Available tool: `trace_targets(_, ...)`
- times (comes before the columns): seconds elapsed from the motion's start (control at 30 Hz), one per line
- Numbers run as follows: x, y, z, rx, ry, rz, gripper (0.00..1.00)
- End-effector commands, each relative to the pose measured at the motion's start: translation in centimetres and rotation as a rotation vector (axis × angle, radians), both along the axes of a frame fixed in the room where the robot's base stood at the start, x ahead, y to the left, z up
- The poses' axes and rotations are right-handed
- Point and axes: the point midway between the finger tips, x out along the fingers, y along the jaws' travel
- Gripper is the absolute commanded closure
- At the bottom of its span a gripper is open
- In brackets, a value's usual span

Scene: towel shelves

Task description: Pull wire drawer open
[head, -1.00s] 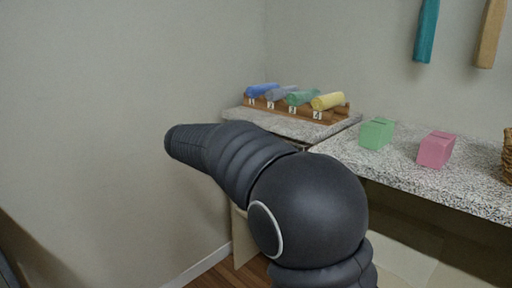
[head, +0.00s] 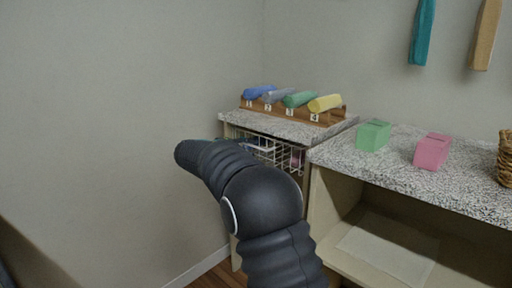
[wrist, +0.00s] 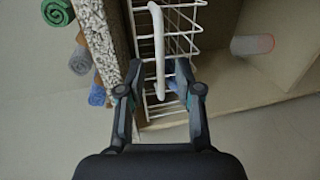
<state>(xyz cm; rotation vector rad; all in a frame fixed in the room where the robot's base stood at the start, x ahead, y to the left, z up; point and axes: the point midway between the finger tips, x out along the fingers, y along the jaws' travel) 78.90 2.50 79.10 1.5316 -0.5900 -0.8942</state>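The white wire drawer (head: 272,150) sits under the speckled counter at the back left in the head view, partly hidden by my arm. In the wrist view the drawer (wrist: 188,42) shows close up, with its long white bar handle (wrist: 158,48) standing out from the front. My gripper (wrist: 160,88) is open, with its two fingers apart on either side of the handle's lower end. I see no finger touching the handle, and the depth between them is hard to tell. My gripper's fingers are not clear in the head view.
Rolled towels lie on a numbered wooden rack (head: 290,110) on the counter (head: 325,133) above the drawer. A green box (head: 374,135) and a pink box (head: 432,151) stand on the right counter. An open shelf (head: 385,245) is below. A wall is on the left.

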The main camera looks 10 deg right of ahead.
Motion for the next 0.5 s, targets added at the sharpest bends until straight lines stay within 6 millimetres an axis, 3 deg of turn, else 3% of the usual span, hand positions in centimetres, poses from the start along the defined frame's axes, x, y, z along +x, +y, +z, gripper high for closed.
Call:
trace_targets(0.2,1.8,-2.5,-0.6,0.001,0.001,-0.002,0.65)
trace_targets(0.5,2.5,-3.4,-0.9,0.0,0.0,0.001,0.65)
